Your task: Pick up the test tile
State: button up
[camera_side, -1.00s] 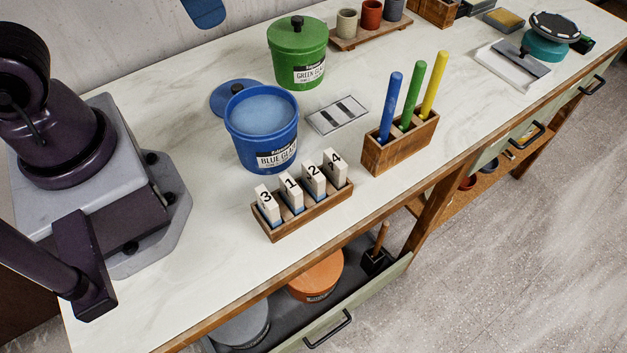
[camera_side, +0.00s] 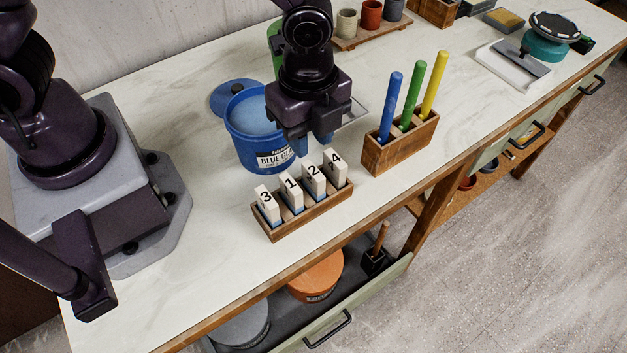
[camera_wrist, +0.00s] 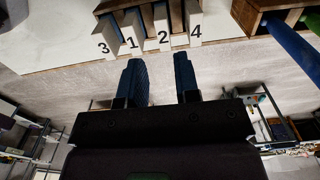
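Test tiles numbered 3 (camera_side: 267,205), 1 (camera_side: 291,193), 2 (camera_side: 313,181) and 4 (camera_side: 335,168) stand upright in a wooden rack (camera_side: 310,213). My gripper (camera_side: 313,143) is above and just behind the rack, pointing down, near tiles 2 and 4. In the wrist view my gripper (camera_wrist: 160,82) has its two blue fingers apart with nothing between them. There, the tiles 3 (camera_wrist: 105,38), 1 (camera_wrist: 131,36), 2 (camera_wrist: 162,38) and 4 (camera_wrist: 194,30) show beyond the fingertips.
An open blue glaze bucket (camera_side: 253,150) stands behind the rack, close to my gripper. A wooden holder (camera_side: 400,145) with blue, green and yellow sticks is to the right. The counter's front edge is near the rack. Bare counter lies left of the rack.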

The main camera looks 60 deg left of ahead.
aim_at(313, 170)
notch_tip(313, 170, down, 4)
jog(key=shift+f, duration=0.25)
jog(key=shift+w+d+f, duration=0.1)
jog(key=shift+d+f, duration=0.05)
jog(key=shift+f, duration=1.2)
jog(key=shift+w+d+f, duration=0.1)
jog(key=shift+f, duration=1.2)
grip_shut()
